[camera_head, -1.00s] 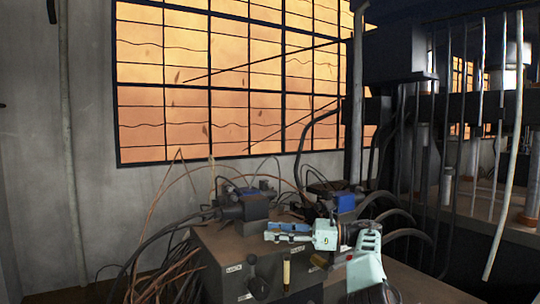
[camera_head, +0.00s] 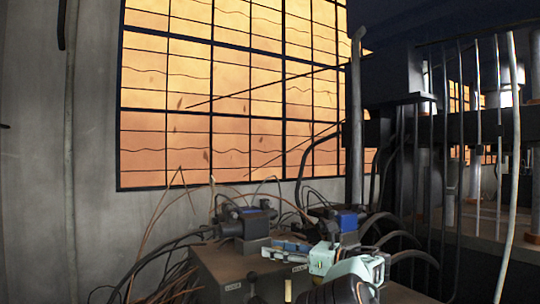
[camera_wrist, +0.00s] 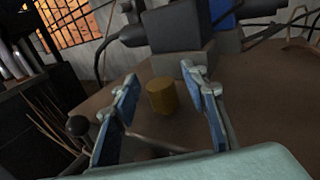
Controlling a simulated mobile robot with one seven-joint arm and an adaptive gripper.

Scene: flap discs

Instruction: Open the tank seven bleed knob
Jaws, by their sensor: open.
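A short brass-yellow cylindrical knob (camera_wrist: 161,95) stands upright on the brown top of a manifold box in the wrist view. I cannot read any label on it. My gripper (camera_wrist: 160,76) is open, with a blue-padded finger on either side of the knob in the picture and a gap to each. I cannot tell how far down the fingers reach beside it. In the head view my gripper (camera_head: 285,247) is over the box (camera_head: 215,268), its fingers pointing left. The knob is not visible there, probably behind my gripper or arm.
Black valve bodies with blue parts (camera_head: 245,220) stand behind on the box, with cables around them. A black ball-ended lever (camera_wrist: 77,126) is left of my fingers. A cream handle (camera_head: 288,290) is at the box front. Dark machinery (camera_head: 385,90) stands at the right.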

